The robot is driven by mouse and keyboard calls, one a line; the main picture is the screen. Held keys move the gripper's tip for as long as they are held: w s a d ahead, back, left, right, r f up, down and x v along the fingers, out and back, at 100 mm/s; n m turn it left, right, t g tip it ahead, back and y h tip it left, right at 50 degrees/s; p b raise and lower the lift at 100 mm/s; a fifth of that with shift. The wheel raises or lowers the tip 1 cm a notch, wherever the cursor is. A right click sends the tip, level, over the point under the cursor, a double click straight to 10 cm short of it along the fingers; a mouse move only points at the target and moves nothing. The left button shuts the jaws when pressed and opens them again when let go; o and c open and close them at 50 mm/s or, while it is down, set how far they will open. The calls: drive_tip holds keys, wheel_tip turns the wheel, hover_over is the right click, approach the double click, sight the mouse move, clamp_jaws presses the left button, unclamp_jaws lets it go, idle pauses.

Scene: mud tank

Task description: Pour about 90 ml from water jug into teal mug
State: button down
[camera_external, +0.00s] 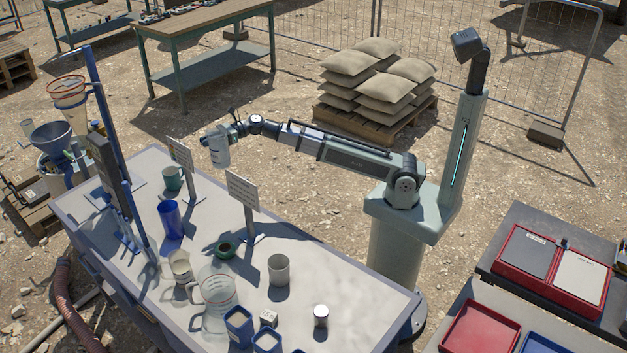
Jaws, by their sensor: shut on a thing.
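My gripper (222,129) is shut on a pale grey-white container with a dark marking, which I take to be the water jug (219,153). It is held in the air above the far side of the table, roughly upright. The teal mug (173,178) stands upright on the table, to the left of and lower than the held jug, with a gap between them. The fingers are small in this view, and the contents of the jug and the mug cannot be made out.
Two sign boards on posts, one behind the mug (180,153) and one nearer (243,190), stand close to the jug.

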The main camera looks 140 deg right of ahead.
sight(207, 131)
wheel_tip(207, 131, up, 4)
drive_tip(key=shift+r, duration=0.1)
drive_tip(key=s+d+m+g+h, duration=0.1)
drive_tip(key=s+d+m+h, duration=0.15)
drive_tip(key=d, duration=2.25)
drive_tip(key=s+d+m+g+h, duration=0.1)
drive_tip(key=s+d+h, duration=0.15)
drive_tip(key=d, duration=2.35)
drive_tip(key=shift+n+y, duration=0.25)
drive_tip(key=shift+y, duration=0.05)
wheel_tip(207, 131, down, 32)
drive_tip(key=shift+s+r, duration=0.1)
drive_tip(key=shift+s, duration=0.05)
drive_tip(key=shift+a+r, duration=0.1)
